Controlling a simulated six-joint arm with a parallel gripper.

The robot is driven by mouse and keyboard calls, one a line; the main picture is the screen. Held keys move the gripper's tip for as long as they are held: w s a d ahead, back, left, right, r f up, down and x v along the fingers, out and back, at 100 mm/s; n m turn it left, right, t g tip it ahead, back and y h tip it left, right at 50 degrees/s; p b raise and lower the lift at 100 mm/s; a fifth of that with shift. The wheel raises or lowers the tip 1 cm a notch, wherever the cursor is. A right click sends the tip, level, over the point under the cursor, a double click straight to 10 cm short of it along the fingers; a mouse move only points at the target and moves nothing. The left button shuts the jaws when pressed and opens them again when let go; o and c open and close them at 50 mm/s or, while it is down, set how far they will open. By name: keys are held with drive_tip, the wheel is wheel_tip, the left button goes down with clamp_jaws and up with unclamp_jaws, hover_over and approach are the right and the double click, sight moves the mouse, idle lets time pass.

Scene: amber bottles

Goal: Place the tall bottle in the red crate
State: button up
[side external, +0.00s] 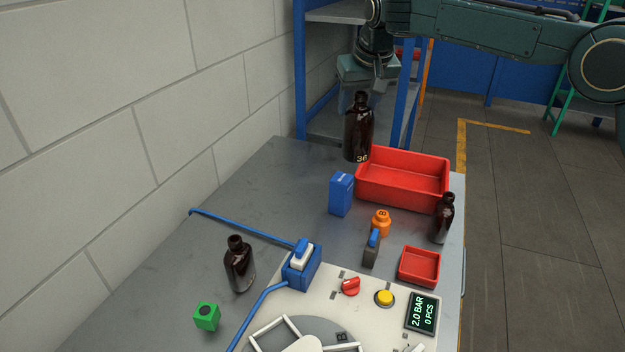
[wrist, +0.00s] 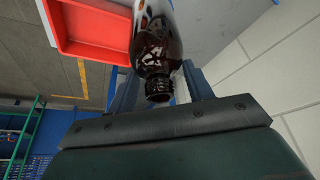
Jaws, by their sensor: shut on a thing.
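A dark amber bottle (side external: 358,130), marked 36, hangs upright below my gripper (side external: 362,94). The gripper is shut on the bottle near its neck. The bottle is in the air beside the left end of the large red crate (side external: 405,192) in the side view. In the wrist view, the bottle (wrist: 157,50) sits between the fingers (wrist: 158,88), and the red crate (wrist: 90,47) lies to its left. The crate's visible inside looks empty. Two other amber bottles stand on the table, one at the front left (side external: 239,266) and one by the right edge (side external: 443,220).
A blue box (side external: 341,194) stands just in front of the crate's left end. An orange weight-like piece (side external: 381,222), a small red tray (side external: 419,267), a blue-and-white switch device (side external: 302,265) and a green cube (side external: 207,316) are nearer. A wall runs along the left.

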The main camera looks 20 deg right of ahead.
drive_tip(key=d+m+g+h, duration=0.1)
drive_tip(key=d+m, duration=0.6)
drive_tip(key=d, duration=1.6)
drive_tip(key=shift+w+d+r+h, duration=0.2)
drive_tip(key=shift+d+r+h, duration=0.1)
drive_tip(key=shift+h, duration=0.4)
drive_tip(key=shift+f, duration=0.15)
wheel_tip(320, 180, down, 14)
drive_tip(key=shift+f, duration=3)
